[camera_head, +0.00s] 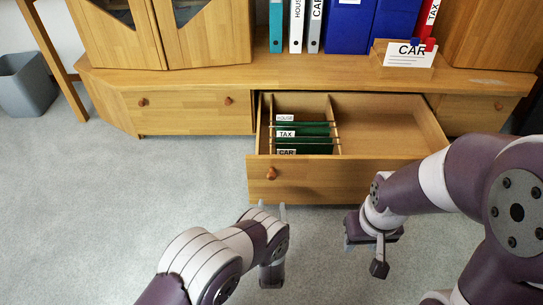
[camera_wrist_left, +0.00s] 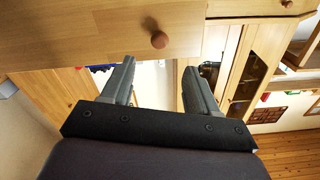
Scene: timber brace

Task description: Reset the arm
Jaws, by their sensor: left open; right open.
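My left gripper (camera_head: 272,208) is open and empty, low in front of the open drawer (camera_head: 262,187). In the left wrist view its two fingers (camera_wrist_left: 160,68) stand apart with nothing between them. A wooden panel with a round knob (camera_wrist_left: 158,40) shows beyond them, apart from the fingers as far as I can tell. My right gripper (camera_head: 362,254) is open and points down over the carpet, right of the left one. No object shows in it. My right arm hides part of the cabinet's right side.
The pulled-out drawer holds green hanging files (camera_head: 308,147) with HOUSE, TAX and CAR labels on its left side; its right side is empty. Binders (camera_head: 349,28) and a wooden card box (camera_head: 405,65) marked CAR stand on the cabinet. A grey bin (camera_head: 27,85) stands far left. Carpet is clear at left.

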